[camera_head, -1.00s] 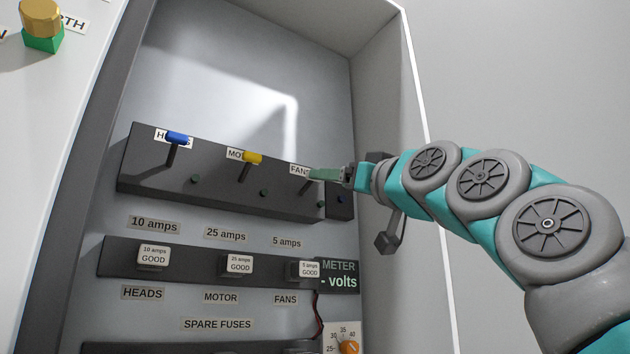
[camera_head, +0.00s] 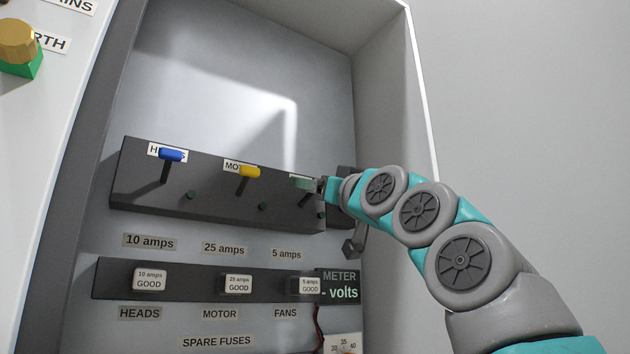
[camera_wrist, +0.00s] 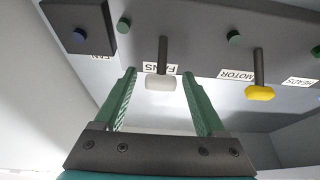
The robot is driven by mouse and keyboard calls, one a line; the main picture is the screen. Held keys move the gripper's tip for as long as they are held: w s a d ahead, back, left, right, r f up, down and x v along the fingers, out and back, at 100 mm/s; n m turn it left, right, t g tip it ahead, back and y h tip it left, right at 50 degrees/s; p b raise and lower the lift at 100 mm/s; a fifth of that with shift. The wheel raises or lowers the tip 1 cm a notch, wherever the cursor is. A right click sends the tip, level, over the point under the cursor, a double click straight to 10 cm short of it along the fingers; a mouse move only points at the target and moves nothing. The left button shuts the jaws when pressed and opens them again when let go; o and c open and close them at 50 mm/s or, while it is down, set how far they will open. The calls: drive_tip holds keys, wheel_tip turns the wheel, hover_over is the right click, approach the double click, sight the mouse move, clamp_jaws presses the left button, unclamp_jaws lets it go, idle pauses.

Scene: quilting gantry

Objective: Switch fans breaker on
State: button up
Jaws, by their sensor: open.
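The fans breaker is a lever with a dark stem (camera_head: 307,201) at the right end of the dark breaker panel (camera_head: 210,205). Its white handle (camera_wrist: 161,83) shows in the wrist view, below the FANS label in the picture. My gripper (camera_head: 303,184) is open at this lever and hides its handle in the head view. In the wrist view the green fingers of my gripper (camera_wrist: 154,72) lie either side of the white handle, apart from it in the picture. Whether the handle is deep between them is unclear. The stem leans like those of the other levers.
The yellow MOTOR lever (camera_head: 249,172) and blue HEADS lever (camera_head: 170,155) stand to the left. A dark box with a blue button (camera_wrist: 80,37) is beside the fans lever. Fuses (camera_head: 238,284) are below. The cabinet's right wall (camera_head: 385,120) is close to my arm.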

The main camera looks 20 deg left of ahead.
clamp_jaws()
idle(0.5)
drive_tip(key=r+p, duration=0.1)
drive_tip(key=p, duration=0.2)
drive_tip(key=shift+r+g+h, duration=0.15)
drive_tip(key=shift+g+h, duration=0.15)
drive_tip(key=shift+h, duration=0.1)
drive_tip(key=shift+w+a+p, duration=0.1)
drive_tip(key=shift+a+p, duration=0.05)
drive_tip(key=shift+p, duration=0.8)
drive_tip(key=shift+f+h, duration=0.2)
drive_tip(key=shift+h, duration=0.2)
unclamp_jaws()
